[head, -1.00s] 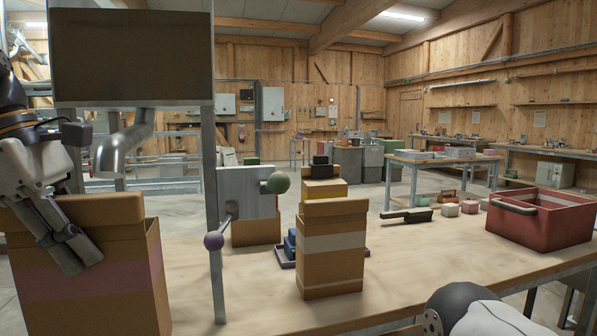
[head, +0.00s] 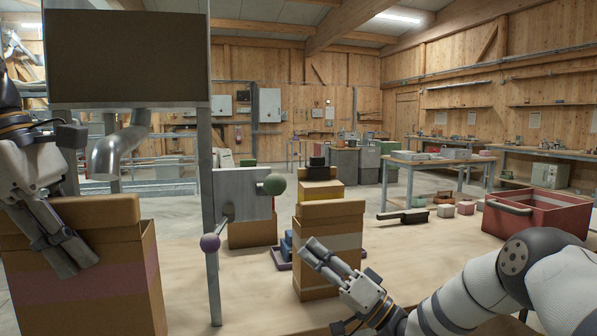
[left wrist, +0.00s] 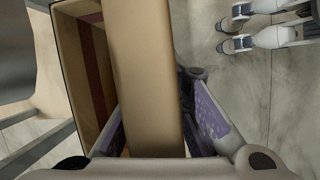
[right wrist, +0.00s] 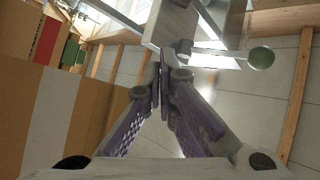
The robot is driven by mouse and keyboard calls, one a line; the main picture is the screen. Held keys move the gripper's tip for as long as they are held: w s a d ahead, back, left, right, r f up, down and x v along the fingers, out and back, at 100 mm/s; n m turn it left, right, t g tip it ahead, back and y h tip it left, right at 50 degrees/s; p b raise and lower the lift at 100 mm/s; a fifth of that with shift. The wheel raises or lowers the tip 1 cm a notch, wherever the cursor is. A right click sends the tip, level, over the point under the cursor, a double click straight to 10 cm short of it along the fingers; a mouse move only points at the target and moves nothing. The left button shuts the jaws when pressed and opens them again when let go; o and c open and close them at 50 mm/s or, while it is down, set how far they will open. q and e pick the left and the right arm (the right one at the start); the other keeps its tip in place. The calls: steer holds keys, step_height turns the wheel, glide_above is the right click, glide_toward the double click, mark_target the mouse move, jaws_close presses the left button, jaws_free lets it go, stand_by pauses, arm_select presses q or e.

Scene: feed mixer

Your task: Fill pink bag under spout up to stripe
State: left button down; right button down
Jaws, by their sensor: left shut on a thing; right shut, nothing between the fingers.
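The pink bag (head: 125,305), a brown open-topped bag with a pink stripe, stands at the left in the head view. My left gripper (head: 75,262) is shut on its wall; the left wrist view shows the bag wall (left wrist: 145,75) between the fingers. How full the bag is cannot be told. The grey spout (head: 120,147) hangs behind and above it, under a dark hopper (head: 128,58). My right gripper (head: 308,245) is shut and empty, before the white-striped bag (head: 330,210).
Other bags, one yellow-banded (head: 321,190), stand behind on the table. A blue item sits on a purple tray (head: 283,257). A black-handled brush (head: 404,217), small blocks (head: 446,210) and a red crate (head: 540,212) are at the right. A metal post (head: 207,170) rises right of the pink bag.

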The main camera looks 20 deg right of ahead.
mark_target(269, 185)
steer(key=s+d+r+n+g+y, duration=0.2)
steer(key=r+n+g+y, duration=0.2)
steer(key=r, duration=0.2)
steer(key=s+d+r+n+g+y, duration=0.2)
steer(key=r+n+g+y, duration=0.2)
steer(key=r, duration=0.3)
steer(key=shift+s+d+r+n+g+y, duration=0.2)
steer(key=shift+d+n+g+y, duration=0.25)
steer(key=shift+n, duration=0.35)
steer(key=shift+a, duration=0.15)
steer(key=w+a+r, duration=0.1)
steer(key=a+r, duration=0.2)
steer(key=a, duration=0.5)
steer(key=shift+w+a+r, duration=0.2)
steer(key=shift+a+r, duration=0.05)
steer(key=shift+a, duration=0.1)
